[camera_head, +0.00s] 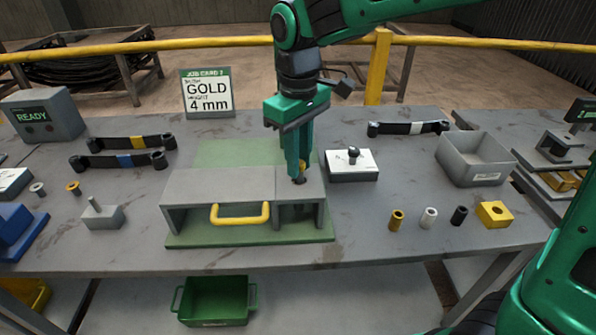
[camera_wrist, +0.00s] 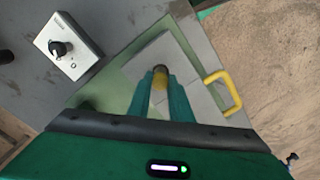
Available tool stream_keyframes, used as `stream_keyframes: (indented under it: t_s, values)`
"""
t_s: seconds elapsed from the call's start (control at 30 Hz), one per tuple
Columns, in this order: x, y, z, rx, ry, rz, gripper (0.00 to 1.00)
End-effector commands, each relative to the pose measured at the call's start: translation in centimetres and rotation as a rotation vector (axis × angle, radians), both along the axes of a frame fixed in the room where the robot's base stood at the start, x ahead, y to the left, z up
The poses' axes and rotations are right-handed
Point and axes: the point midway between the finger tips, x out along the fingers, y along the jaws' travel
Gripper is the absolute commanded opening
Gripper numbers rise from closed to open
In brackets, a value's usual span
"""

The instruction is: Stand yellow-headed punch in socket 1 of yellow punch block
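My gripper (camera_head: 298,177) points down over the right part of the grey fixture (camera_head: 220,186). Its fingers (camera_wrist: 160,90) are closed around a small yellow piece with a dark round end, which looks like the yellow-headed punch (camera_wrist: 160,80). In the head view the fingers hide most of it, and a dark tip or hole shows just below them at the fixture's top. I cannot tell whether it touches the fixture. A yellow block (camera_head: 495,214) with a dark hole sits at the front right, apart from my gripper. No socket number is readable.
Brass (camera_head: 397,220), white (camera_head: 428,218) and black (camera_head: 459,216) cylinders stand left of the yellow block. A grey bin (camera_head: 474,165) is behind them. The fixture has a yellow handle (camera_head: 240,220) in front.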

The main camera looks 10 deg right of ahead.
Motion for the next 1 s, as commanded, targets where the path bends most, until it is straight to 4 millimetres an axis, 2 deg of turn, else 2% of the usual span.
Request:
stream_keyframes:
  t_s: [0.43,1.0]
  values:
    - [0.0,0.0,0.2,0.001,-0.001,0.0,0.0]
    - [0.0,0.0,2.6,0.001,-0.001,0.0,0.0]
